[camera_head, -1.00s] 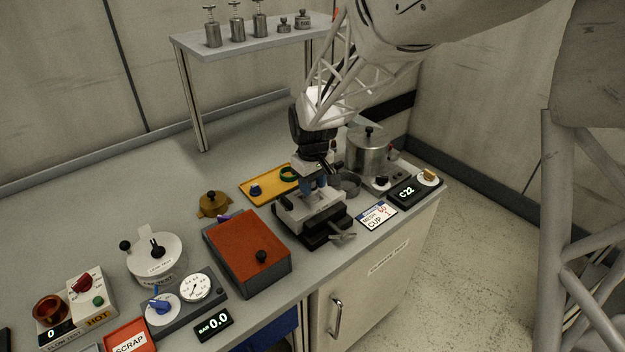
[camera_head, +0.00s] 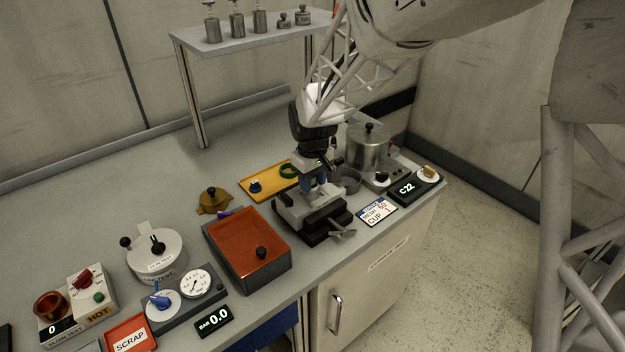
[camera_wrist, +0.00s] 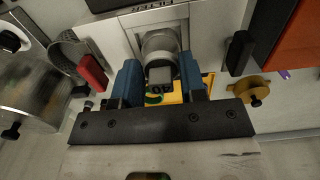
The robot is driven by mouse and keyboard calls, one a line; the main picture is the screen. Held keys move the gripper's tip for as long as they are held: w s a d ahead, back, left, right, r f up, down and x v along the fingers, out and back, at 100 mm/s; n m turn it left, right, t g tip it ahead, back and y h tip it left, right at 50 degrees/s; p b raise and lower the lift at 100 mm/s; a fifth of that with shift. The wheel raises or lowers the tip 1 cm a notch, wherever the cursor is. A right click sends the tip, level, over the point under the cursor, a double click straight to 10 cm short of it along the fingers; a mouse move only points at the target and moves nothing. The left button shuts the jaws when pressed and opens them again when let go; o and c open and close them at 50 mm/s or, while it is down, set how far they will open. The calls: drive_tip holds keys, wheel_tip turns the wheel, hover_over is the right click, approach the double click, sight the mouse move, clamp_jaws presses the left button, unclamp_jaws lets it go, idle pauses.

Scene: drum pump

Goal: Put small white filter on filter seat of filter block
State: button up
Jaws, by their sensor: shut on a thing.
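My gripper (camera_head: 318,183) points down over the back of a grey block with a dark base and a front lever (camera_head: 312,212), which looks like the filter block. A round pale grey part (camera_wrist: 162,45) lies just beyond the tab, against the block (camera_wrist: 150,18). I cannot tell whether the held piece touches the filter seat. The seat is not clearly visible.
A red-lidded box (camera_head: 250,245) stands close left of the block. A yellow tray (camera_head: 262,183) with blue and green items lies behind. A metal pot (camera_head: 367,150) and a grey cup (camera_head: 346,180) stand right.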

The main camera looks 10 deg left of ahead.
drive_tip(key=shift+f, duration=1.25)
idle(1.2)
